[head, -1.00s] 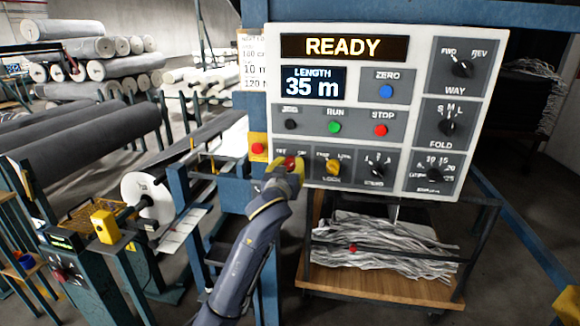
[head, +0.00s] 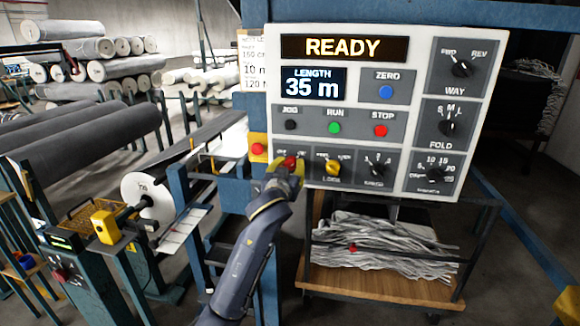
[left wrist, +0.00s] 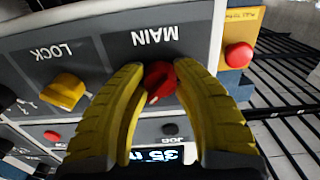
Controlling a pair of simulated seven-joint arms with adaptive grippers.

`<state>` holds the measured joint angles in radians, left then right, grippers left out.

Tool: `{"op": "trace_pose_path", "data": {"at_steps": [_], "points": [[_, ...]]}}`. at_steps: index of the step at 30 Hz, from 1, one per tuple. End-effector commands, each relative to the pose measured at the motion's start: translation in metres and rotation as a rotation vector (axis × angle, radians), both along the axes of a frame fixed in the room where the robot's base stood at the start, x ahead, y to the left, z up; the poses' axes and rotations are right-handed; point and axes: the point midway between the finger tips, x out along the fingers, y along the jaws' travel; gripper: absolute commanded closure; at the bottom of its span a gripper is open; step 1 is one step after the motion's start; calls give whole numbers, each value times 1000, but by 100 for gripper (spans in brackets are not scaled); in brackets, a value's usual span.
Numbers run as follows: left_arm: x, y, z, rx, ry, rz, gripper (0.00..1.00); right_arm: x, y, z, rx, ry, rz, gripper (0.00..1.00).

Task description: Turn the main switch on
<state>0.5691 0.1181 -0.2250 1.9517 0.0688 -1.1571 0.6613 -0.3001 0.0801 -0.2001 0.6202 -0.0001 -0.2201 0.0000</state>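The panel display (head: 344,48) reads READY. My right gripper is in neither view.
The yellow LOCK knob (head: 333,167) sits right beside the main switch. A red button on a yellow plate (head: 257,149) is just left of it. JOG, RUN and STOP buttons are above. A cart with grey material (head: 385,290) stands below the panel.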

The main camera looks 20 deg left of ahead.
Motion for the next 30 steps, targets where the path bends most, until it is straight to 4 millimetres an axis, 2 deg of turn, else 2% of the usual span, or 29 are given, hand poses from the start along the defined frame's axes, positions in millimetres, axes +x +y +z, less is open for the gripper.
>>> {"op": "trace_pose_path", "data": {"at_steps": [1, 7, 17, 23, 30], "points": [[0, 0, -2, 1, 3, 0, 67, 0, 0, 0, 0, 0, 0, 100], [0, 0, 0, -1, 0, 0, 44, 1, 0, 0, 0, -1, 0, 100], [-3, 0, 1, -2, -2, -1, 44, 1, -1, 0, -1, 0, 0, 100], [-26, -3, 0, -4, -2, -2, 44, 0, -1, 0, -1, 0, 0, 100], [-69, -6, 0, -4, -3, -1, 44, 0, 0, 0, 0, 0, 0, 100]]}}
